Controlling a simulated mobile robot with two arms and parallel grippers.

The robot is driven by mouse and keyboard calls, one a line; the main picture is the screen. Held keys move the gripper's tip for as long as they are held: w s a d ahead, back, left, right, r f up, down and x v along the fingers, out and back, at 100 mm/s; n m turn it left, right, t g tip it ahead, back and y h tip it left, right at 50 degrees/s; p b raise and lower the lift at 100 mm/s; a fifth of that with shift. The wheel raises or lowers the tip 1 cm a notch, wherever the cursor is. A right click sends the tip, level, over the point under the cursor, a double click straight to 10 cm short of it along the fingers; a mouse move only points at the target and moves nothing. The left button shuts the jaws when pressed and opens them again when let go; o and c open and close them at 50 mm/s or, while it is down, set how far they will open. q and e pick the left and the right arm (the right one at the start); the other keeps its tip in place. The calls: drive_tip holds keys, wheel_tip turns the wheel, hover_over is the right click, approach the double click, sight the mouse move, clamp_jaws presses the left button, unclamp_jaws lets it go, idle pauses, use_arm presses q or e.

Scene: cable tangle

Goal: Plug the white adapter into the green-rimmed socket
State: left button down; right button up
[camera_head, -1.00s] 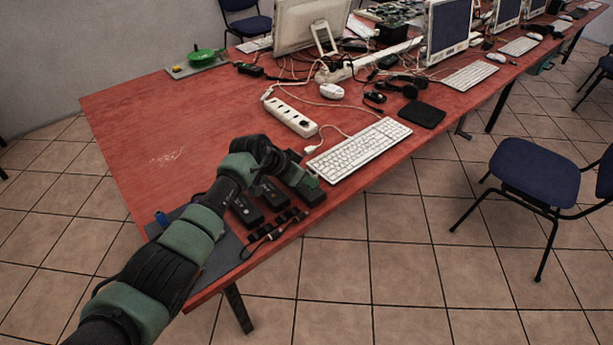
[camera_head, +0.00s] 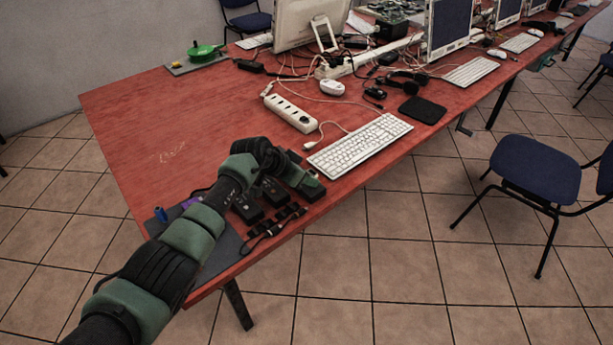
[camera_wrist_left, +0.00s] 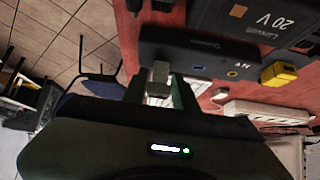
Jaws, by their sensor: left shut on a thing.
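My left gripper (camera_head: 316,187) is low over the front edge of the red table, beside the near end of the keyboard. In the left wrist view its two dark green fingers (camera_wrist_left: 160,90) are shut on a small pale grey block, which looks like the white adapter (camera_wrist_left: 160,73). A black bar-shaped unit (camera_wrist_left: 215,58) lies close beyond the fingers, with small blue and yellow port marks and a yellow block (camera_wrist_left: 278,73) at its right end. I cannot make out a green rim on any socket. My right gripper is not in view.
Black power bricks (camera_head: 245,208) and a dark cable (camera_head: 262,238) lie by the left arm. A white keyboard (camera_head: 360,145) and white power strip (camera_head: 290,113) are beyond it. The table (camera_head: 150,120) is clear at the left. A blue chair (camera_head: 535,170) stands right of the table.

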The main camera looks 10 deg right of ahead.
use_arm(q)
drive_tip(key=shift+f, duration=0.25)
drive_tip(key=c, duration=1)
unclamp_jaws()
drive_tip(key=shift+c, duration=0.2)
